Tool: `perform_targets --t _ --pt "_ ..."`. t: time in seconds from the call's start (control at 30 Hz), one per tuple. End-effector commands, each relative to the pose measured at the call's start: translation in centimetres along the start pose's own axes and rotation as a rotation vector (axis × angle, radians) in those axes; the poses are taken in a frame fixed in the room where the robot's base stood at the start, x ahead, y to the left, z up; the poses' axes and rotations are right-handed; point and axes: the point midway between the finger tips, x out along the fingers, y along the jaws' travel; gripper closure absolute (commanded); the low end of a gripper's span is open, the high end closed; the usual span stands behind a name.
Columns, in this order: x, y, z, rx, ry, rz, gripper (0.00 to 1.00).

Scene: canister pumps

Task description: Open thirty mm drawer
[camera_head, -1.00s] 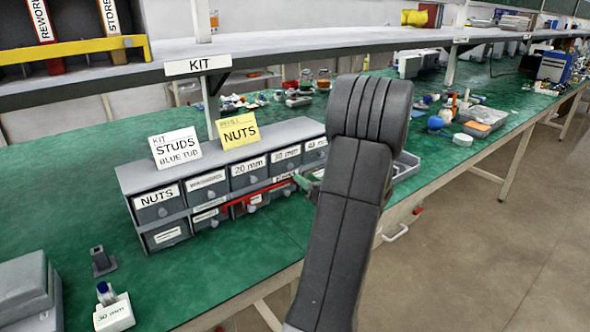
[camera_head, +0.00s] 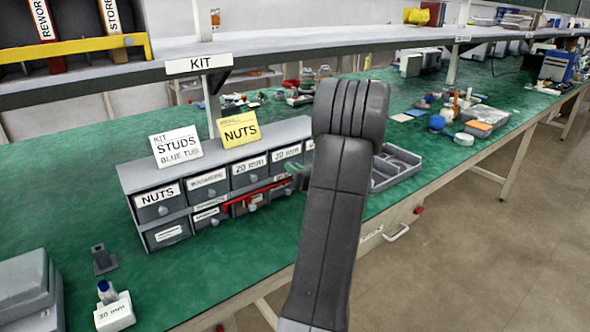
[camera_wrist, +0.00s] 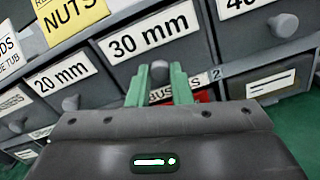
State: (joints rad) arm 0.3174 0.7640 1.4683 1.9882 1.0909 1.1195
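The 30 mm drawer (camera_head: 286,153) is in the upper row of the grey drawer cabinet (camera_head: 160,176), and its front looks flush with its neighbours. In the wrist view the 30 mm drawer (camera_wrist: 122,68) fills the middle, with its round grey knob (camera_wrist: 160,70) below the label. My gripper (camera_wrist: 159,78) has two green fingers, apart, one on each side of the knob in the picture. Whether they touch the knob I cannot tell. In the head view my gripper (camera_head: 296,172) is partly hidden by my arm at the cabinet's right end.
The 20 mm drawer (camera_wrist: 67,90) is left of it, and another drawer (camera_wrist: 270,38) is right. A red bar (camera_head: 255,193) crosses the lower row. A grey tray (camera_head: 398,168) lies right of my arm.

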Motion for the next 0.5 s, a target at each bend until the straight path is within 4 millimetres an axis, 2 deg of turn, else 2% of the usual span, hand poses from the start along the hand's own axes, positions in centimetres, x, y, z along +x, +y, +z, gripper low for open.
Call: perform_targets --t 0.17,0.27,0.5 --pt "-0.1 0.0 0.0 0.0 0.0 -0.001 1.0" --pt "-1.1 -0.1 0.0 0.0 0.0 -0.002 1.0" --pt "-7.0 -0.2 0.1 0.0 -0.001 -0.005 1.0"
